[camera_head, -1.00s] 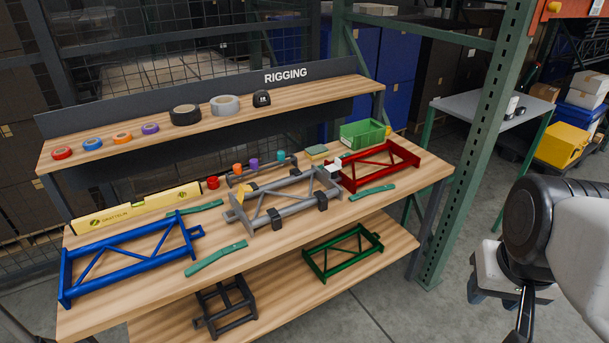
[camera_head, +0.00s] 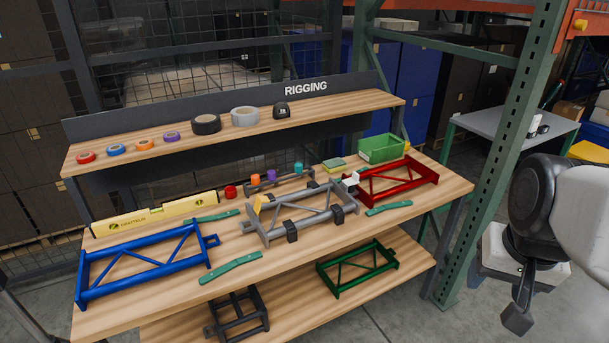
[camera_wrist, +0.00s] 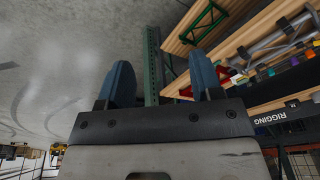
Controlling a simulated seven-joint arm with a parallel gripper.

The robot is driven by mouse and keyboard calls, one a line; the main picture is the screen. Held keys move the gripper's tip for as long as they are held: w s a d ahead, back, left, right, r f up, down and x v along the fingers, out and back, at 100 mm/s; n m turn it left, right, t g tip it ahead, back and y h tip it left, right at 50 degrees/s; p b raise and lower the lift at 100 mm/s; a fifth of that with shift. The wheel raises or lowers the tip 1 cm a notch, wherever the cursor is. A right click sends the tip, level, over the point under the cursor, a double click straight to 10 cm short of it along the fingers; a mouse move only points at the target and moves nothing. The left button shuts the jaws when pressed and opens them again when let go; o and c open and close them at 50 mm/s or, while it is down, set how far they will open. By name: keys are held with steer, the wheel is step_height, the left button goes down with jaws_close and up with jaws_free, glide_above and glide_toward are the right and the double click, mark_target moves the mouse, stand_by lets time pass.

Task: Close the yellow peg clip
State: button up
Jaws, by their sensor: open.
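In the head view a small yellow piece (camera_head: 259,202), which looks like the yellow peg clip, sits at the left end of the grey truss frame (camera_head: 328,216). It seems to stick up at a tilt; its exact opening is too small to tell. A white clip (camera_head: 350,180) is at the frame's right end, beside the red truss. My gripper (camera_wrist: 161,78) is open and empty in the wrist view, its two blue fingers apart. It is off the bench, on the right side in the head view, far from the yellow piece.
The wooden bench also holds a blue truss (camera_head: 145,262), a red truss (camera_head: 398,183), green straps (camera_head: 230,267), a yellow level (camera_head: 155,214) and a green bin (camera_head: 381,148). Tape rolls line the upper shelf (camera_head: 230,132). A green rack post (camera_head: 500,150) stands between bench and arm.

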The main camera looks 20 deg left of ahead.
steer(key=w+a+m+g+y, duration=0.1)
steer(key=w+a+m, duration=0.1)
steer(key=w+a, duration=1)
steer(key=w+a+m+g+y, duration=0.1)
steer(key=w+a+m+g, duration=0.1)
steer(key=w+a, duration=1.05)
steer(key=m+g, duration=0.3)
steer(key=m, duration=0.1)
glide_toward(266, 198)
steer(key=shift+s+d+f+y, duration=0.2)
steer(key=shift+s+f+y, duration=0.1)
steer(key=shift+y, duration=0.1)
steer(key=shift+x, duration=3.9)
steer(key=shift+w, duration=0.1)
